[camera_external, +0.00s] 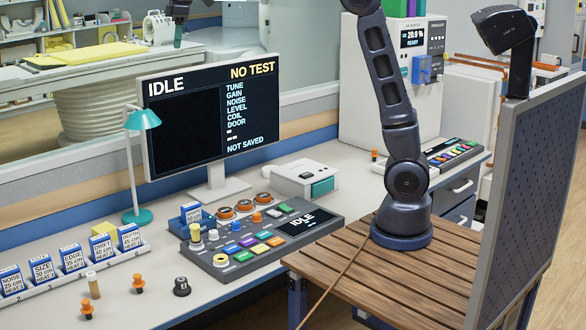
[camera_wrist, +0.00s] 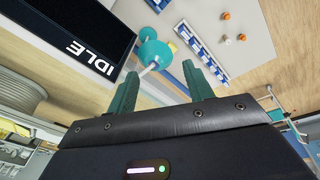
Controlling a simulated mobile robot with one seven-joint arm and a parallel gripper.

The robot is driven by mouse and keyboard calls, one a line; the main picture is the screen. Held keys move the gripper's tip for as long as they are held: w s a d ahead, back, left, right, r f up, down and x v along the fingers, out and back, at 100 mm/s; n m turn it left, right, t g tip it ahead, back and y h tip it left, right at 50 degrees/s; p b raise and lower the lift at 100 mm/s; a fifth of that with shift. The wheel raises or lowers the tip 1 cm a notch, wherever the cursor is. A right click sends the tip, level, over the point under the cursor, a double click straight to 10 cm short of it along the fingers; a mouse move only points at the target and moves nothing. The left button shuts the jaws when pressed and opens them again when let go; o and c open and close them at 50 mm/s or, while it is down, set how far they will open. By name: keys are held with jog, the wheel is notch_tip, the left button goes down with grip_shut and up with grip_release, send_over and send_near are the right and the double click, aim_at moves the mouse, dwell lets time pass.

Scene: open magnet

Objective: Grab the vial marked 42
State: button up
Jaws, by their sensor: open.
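No vial with a readable 42 shows in either view. The teal lamp (camera_wrist: 155,52) appears beyond the fingers. In the external view my arm leaves the top of the picture.
A rack of labelled blue-and-white cards (camera_external: 70,272) lies along the desk. Orange pegs (camera_external: 138,284) and a black knob-like piece (camera_external: 181,287) stand before it. The monitor (camera_external: 205,105), lamp (camera_external: 140,120) and button console (camera_external: 260,236) rise nearby. A grey panel (camera_external: 530,180) stands at right.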

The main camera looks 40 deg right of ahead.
jog(key=a+f+n, duration=0.2)
jog(key=a, duration=0.9)
jog(key=n+g, duration=0.2)
jog(key=n, duration=0.3)
send_over(93, 284)
jog(key=w+d, duration=0.2)
notch_tip(93, 284, down, 15)
jog(key=shift+h, duration=0.3)
jog(key=f, duration=4.1)
jog(key=shift+a+f, duration=0.1)
jog(key=shift+a, duration=0.2)
jog(key=shift+s+a+f, duration=0.1)
jog(key=shift+a+f, duration=0.05)
jog(key=shift+f, duration=0.8)
jog(key=shift+s+a+f, duration=0.1)
jog(key=shift+a+f, duration=0.05)
jog(key=shift+f, duration=0.85)
jog(key=shift+s+a+f, duration=0.1)
jog(key=shift+a+f, duration=0.05)
jog(key=shift+f, duration=0.8)
jog(key=c, duration=1.1)
